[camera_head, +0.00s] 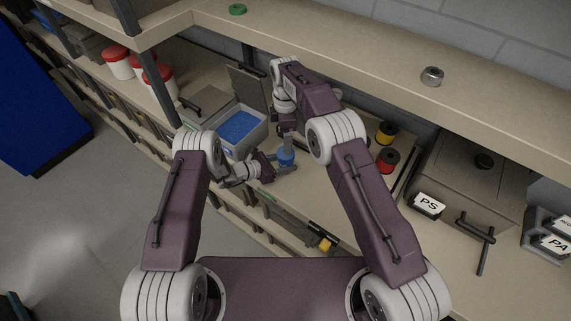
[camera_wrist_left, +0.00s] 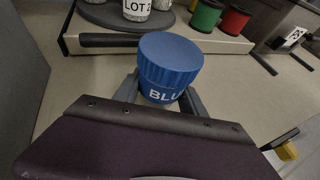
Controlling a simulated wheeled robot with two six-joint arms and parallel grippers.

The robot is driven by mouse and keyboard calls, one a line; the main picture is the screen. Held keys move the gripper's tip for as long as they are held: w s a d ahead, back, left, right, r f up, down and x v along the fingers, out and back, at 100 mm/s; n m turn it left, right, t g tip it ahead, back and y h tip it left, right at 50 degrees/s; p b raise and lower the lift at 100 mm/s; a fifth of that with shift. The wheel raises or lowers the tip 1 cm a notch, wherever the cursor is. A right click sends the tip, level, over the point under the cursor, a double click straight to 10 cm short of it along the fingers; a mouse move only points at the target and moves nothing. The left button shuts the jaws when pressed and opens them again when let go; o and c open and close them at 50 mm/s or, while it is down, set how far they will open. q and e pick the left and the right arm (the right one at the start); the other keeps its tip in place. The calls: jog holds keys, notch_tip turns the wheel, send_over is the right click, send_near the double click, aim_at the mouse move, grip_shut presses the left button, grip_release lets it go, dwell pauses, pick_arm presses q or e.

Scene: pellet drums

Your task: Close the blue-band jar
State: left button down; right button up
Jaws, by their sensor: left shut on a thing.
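The blue-band jar (camera_head: 286,158) stands on the lower bench, in front of the grey bin of blue pellets. In the left wrist view the jar (camera_wrist_left: 163,95) shows a blue band lettered "BLU", and a ribbed blue lid (camera_wrist_left: 170,58) sits on top, looking level. I cannot tell how tight the lid is. My left gripper (camera_head: 277,168) is shut around the jar's body; its fingers (camera_wrist_left: 160,98) show on both sides in the left wrist view. My right gripper (camera_head: 287,134) points down just above the jar; its fingertips are too small to read and do not show in the left wrist view.
The grey bin (camera_head: 262,136) of blue pellets has its lid raised behind. Yellow (camera_head: 386,133) and red (camera_head: 389,160) spools stand right of my right arm. White jars with red lids (camera_head: 117,62) stand at left. A "PS" box (camera_head: 470,185) is at right.

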aim_at(285, 162)
jog(key=shift+f, duration=0.1)
notch_tip(285, 162, down, 8)
jog(key=shift+r, duration=0.1)
dwell(0.3)
jog(key=shift+c, duration=0.2)
